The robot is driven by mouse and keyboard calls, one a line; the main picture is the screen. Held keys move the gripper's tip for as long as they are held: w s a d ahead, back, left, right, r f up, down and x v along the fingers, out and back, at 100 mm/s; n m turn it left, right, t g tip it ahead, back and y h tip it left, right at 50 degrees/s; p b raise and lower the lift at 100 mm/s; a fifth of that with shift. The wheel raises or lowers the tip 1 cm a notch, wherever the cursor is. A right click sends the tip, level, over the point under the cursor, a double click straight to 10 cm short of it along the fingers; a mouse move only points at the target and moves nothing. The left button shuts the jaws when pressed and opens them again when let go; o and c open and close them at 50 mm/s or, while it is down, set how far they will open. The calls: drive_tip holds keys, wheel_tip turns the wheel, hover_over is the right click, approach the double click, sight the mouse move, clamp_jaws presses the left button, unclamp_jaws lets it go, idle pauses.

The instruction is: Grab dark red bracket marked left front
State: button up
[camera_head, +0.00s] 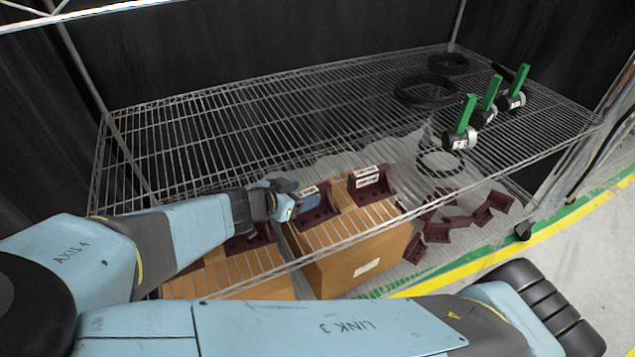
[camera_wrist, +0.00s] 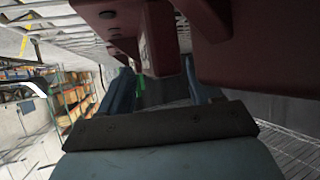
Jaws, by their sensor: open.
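Dark red brackets with white labels sit on or by cardboard boxes at the shelf's front. One bracket (camera_head: 325,218) is right at my gripper (camera_head: 309,202), which partly covers it. Another bracket (camera_head: 372,186) stands just to the right, clear of the gripper. A further dark red part (camera_head: 245,243) shows below my arm. In the wrist view, my gripper (camera_wrist: 160,88) is open, its two blue fingers apart. A dark red bracket plate (camera_wrist: 160,40) reaches down between or just beyond them; contact cannot be told. The label wording is too small to read, so I cannot tell which is left front.
The wire shelf (camera_head: 240,125) is mostly bare at the back left. A cardboard box (camera_head: 350,265) is at the front. Green-handled parts (camera_head: 462,125) and black rings (camera_head: 427,91) are at the right. More dark red brackets (camera_head: 455,222) lie loose lower right.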

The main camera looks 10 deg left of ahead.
drive_tip(key=shift+s, duration=0.1)
drive_tip(key=shift+c, duration=0.5)
drive_tip(key=shift+s, duration=0.1)
clamp_jaws()
